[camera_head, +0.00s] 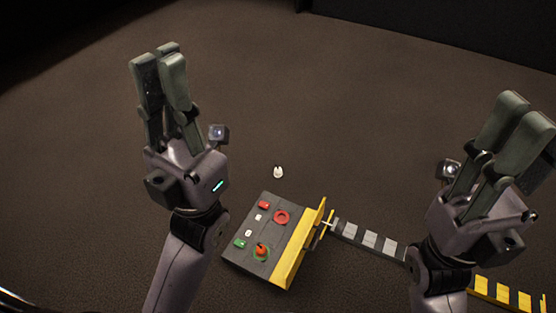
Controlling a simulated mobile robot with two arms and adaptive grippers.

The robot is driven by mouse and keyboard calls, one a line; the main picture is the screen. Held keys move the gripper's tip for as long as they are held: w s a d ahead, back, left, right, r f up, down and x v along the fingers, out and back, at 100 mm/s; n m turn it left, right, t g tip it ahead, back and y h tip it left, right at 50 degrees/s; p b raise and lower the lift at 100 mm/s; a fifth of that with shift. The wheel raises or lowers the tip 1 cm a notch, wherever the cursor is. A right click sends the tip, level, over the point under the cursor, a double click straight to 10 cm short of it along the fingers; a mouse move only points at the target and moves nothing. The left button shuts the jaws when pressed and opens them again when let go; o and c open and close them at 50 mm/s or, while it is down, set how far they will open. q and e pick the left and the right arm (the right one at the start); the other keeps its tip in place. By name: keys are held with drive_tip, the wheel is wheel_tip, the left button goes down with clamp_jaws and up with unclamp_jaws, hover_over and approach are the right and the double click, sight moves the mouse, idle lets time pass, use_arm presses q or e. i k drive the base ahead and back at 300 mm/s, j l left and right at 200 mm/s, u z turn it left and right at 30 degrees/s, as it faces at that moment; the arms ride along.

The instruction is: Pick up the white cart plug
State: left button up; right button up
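A small white object that looks like the white cart plug (278,172) lies on the dark brown floor, just beyond the grey control panel. It is too small to show detail. My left gripper (159,62) is raised to the left of it, its fingers straight and pointing up. It looks open and empty. My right gripper (516,118) is raised at the right edge, its fingers also straight and apart, with nothing between them. Neither gripper touches the plug.
The grey control panel (251,220) with red, white and green buttons and a yellow side plate (299,244) sits between my arms. A grey-and-white striped strip (370,239) and a yellow-and-black one (503,292) run to the right. The floor around the plug is clear.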

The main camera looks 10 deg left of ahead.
sight(278, 173)
drive_tip(key=j+z, duration=0.2)
drive_tip(key=j, duration=0.45)
drive_tip(key=j+z, duration=0.25)
drive_tip(key=j, duration=0.35)
drive_tip(key=k+j+z, duration=0.2)
drive_tip(key=j, duration=0.4)
drive_tip(key=i+j+z, duration=0.2)
drive_tip(key=j+z, duration=0.25)
drive_tip(key=j, duration=0.15)
drive_tip(key=i+j+z, duration=0.15)
drive_tip(key=j+z, duration=0.3)
drive_tip(key=j, duration=0.2)
drive_tip(key=j+z, duration=0.4)
drive_tip(key=j, duration=0.3)
drive_tip(key=i+j+z, duration=0.3)
drive_tip(key=i+j, duration=0.15)
drive_tip(key=j, duration=0.15)
